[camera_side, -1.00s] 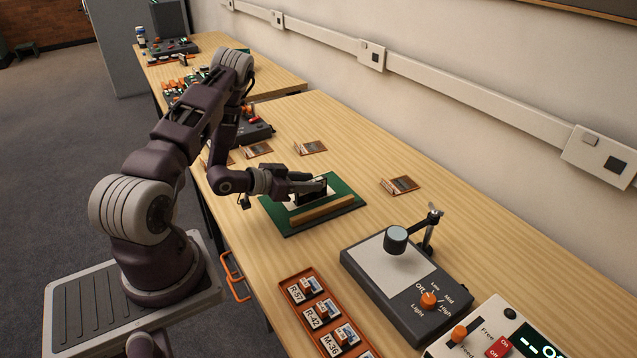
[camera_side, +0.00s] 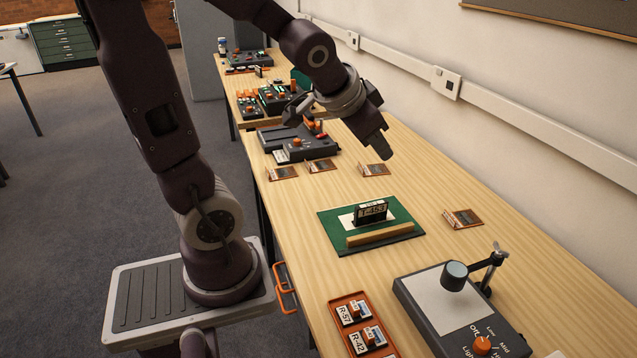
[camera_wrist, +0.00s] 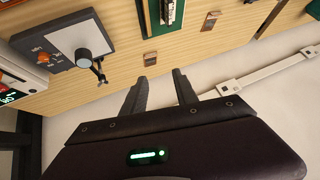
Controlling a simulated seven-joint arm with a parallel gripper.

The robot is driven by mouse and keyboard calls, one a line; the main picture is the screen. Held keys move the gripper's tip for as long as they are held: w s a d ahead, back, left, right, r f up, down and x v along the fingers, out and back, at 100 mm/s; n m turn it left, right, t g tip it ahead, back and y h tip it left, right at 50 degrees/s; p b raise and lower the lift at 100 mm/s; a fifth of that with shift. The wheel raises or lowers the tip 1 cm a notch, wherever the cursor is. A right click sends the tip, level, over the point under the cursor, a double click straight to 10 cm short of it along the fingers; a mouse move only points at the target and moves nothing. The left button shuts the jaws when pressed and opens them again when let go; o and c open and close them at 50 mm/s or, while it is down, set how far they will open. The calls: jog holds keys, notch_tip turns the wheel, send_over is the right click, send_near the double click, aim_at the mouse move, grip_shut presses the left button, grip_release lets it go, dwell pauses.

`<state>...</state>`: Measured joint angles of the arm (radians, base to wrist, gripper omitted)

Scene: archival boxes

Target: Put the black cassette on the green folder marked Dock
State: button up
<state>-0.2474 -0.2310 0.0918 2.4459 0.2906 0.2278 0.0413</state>
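The black cassette (camera_side: 371,211) stands upright on the white patch of the green folder (camera_side: 333,222), its label facing the side camera. A wooden bar (camera_side: 380,234) lies along the folder's near side, in front of the cassette. I cannot tell whether the cassette touches the bar. The Dock marking is not readable. The green folder (camera_wrist: 163,28) and part of the cassette (camera_wrist: 168,12) also show at the top edge of the wrist view. My gripper (camera_side: 338,128) is raised well above the table, apart from the cassette. Its fingers (camera_wrist: 160,84) are spread and empty.
A grey lamp device (camera_side: 440,300) stands at the front right, beside an orange tray (camera_side: 347,299) of labelled cassettes. Small brown card holders (camera_side: 462,219) lie around the folder. A grey control box (camera_side: 290,143) is farther back.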

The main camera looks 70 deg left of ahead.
jog(key=s+d+r+g+h, duration=0.1)
jog(key=s+d+r+h, duration=0.1)
jog(key=s+d, duration=1)
jog(key=s+h, duration=0.1)
jog(key=s, duration=0.2)
jog(key=shift+m+g, duration=0.3)
jog(key=shift+g, duration=0.1)
jog(key=shift+s, duration=0.1)
